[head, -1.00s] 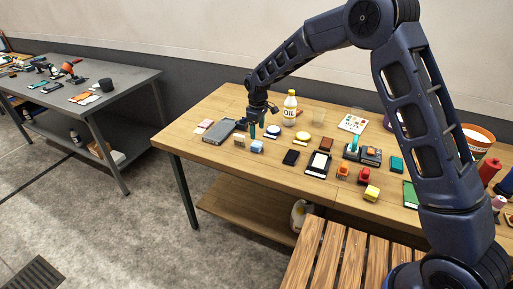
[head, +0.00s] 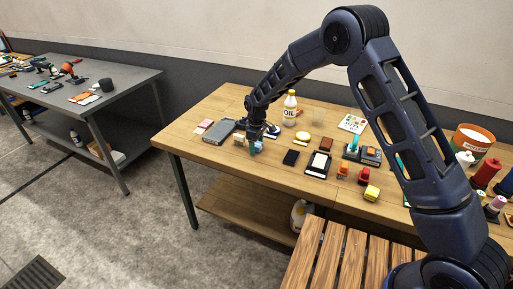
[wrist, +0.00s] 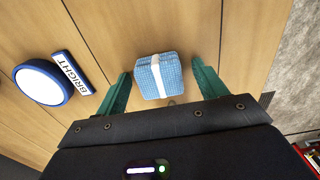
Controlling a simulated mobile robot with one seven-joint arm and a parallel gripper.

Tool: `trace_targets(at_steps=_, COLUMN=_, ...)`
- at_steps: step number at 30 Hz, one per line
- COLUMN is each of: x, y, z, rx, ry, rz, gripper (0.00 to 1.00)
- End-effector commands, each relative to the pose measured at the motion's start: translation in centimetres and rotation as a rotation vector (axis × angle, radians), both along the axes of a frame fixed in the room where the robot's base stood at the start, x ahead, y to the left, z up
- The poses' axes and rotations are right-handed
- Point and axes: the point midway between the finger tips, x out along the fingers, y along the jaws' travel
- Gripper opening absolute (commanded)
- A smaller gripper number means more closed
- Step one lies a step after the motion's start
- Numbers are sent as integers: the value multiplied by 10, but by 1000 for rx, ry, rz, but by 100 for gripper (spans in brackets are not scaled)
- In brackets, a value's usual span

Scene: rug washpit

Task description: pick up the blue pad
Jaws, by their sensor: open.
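The blue pad (wrist: 172,77) is a small light-blue textured block with a white band around it. It lies on the wooden table and appears between my finger tips in the wrist view. In the head view the blue pad (head: 258,150) is partly hidden by my fingers. My gripper (wrist: 160,72) has two teal fingers, spread apart with one on each side of the pad. Gaps show between the fingers and the pad. In the head view my gripper (head: 254,143) is low over the pad, near the table's front left edge.
A round white-and-blue item (wrist: 40,82) with a BRIGHT label (wrist: 73,73) lies left of the pad in the wrist view. A grey slab (head: 219,131), a beige block (head: 239,137), a black item (head: 291,157) and an oil bottle (head: 289,108) stand around it.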

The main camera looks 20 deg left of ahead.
Motion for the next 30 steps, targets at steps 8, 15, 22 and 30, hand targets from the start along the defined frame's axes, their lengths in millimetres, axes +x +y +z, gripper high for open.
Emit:
trace_targets(at_steps=8, x=0, y=0, z=0, rx=0, ry=0, rz=0, gripper=26)
trace_targets(at_steps=15, x=0, y=0, z=0, rx=0, ry=0, rz=0, gripper=23)
trace_targets(at_steps=22, x=0, y=1, z=16, rx=2, ry=-1, rz=1, gripper=23)
trace_targets(at_steps=30, x=1, y=1, z=76, rx=4, ry=-2, rz=0, gripper=23)
